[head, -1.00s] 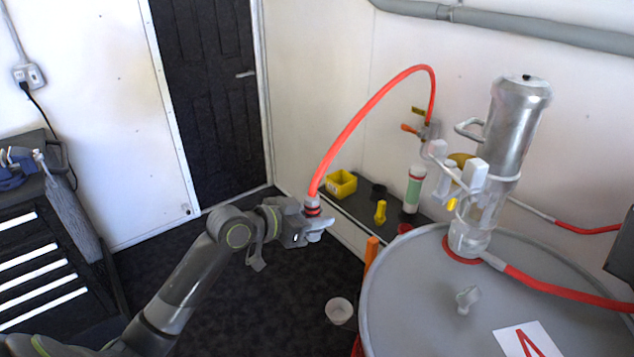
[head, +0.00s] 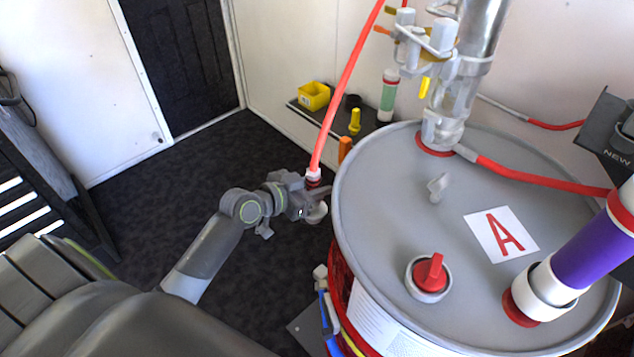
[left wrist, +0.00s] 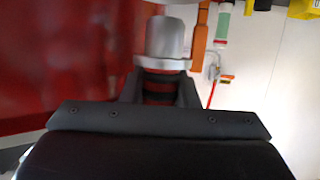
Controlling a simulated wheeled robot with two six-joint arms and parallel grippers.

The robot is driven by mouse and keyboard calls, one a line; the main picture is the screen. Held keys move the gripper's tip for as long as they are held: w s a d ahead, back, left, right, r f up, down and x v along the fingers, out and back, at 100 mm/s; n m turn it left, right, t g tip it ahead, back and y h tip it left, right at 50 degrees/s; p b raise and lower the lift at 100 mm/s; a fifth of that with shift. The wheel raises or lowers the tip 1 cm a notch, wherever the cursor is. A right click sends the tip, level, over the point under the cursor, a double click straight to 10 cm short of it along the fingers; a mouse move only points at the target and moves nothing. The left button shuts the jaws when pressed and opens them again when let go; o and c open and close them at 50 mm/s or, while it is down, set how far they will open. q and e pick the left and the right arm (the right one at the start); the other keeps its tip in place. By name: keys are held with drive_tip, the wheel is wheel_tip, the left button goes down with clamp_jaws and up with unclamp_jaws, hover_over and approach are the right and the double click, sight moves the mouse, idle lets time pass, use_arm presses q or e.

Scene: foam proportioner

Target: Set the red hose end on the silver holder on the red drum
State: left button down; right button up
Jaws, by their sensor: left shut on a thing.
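My left gripper (head: 314,200) is shut on the red hose end (head: 313,177), just left of the drum's rim. The red hose rises from it toward the wall. In the left wrist view the hose end (left wrist: 165,42) shows a silver tip and red and black bands between the fingers (left wrist: 158,92). The red drum (head: 343,270) has a grey lid (head: 385,225). A small silver piece, seemingly the holder (head: 438,187), stands on the lid, right of the gripper and apart from it. My right gripper is not in view.
A silver pump (head: 455,95) with a red hose stands at the lid's back. A red-capped bung (head: 430,274), a card marked A (head: 501,234) and a purple tube (head: 595,245) are on the lid. A shelf with a yellow bin (head: 314,96) is behind.

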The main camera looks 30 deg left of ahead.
use_arm(q)
drive_tip(key=shift+f+b, duration=1.25)
drive_tip(key=shift+f, duration=0.6)
drive_tip(key=shift+f+b, duration=0.6)
drive_tip(key=shift+b, duration=0.15)
drive_tip(key=c, duration=1.4)
unclamp_jaws()
drive_tip(key=shift+s, duration=0.1)
drive_tip(key=shift+p+v, duration=1.35)
drive_tip(key=shift+v, duration=4.2)
